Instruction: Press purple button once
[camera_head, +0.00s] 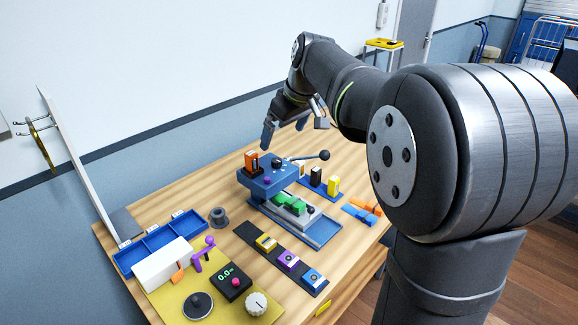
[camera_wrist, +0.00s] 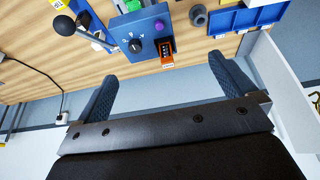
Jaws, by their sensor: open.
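A purple button unit (camera_head: 289,259) sits between a yellow one (camera_head: 265,243) and a blue one (camera_head: 313,278) on a dark strip at the table's front. A small round purple button (camera_head: 267,181) is also on the blue machine (camera_head: 258,185); it shows in the wrist view (camera_wrist: 159,25), beside a dial (camera_wrist: 136,46). My gripper (camera_head: 284,132) is open and empty, above the table's back edge, behind the machine and away from both purple items. In the wrist view, its spread fingers (camera_wrist: 163,68) show with nothing between them. The purple unit on the strip is not in the wrist view.
An orange-and-black piece (camera_head: 251,161) stands at the machine's back corner, with a black-knobbed lever (camera_head: 323,155) to its right. A blue tray (camera_head: 125,262) and a yellow board (camera_head: 165,306) with controls are front left. Coloured blocks (camera_head: 334,187) stand at right.

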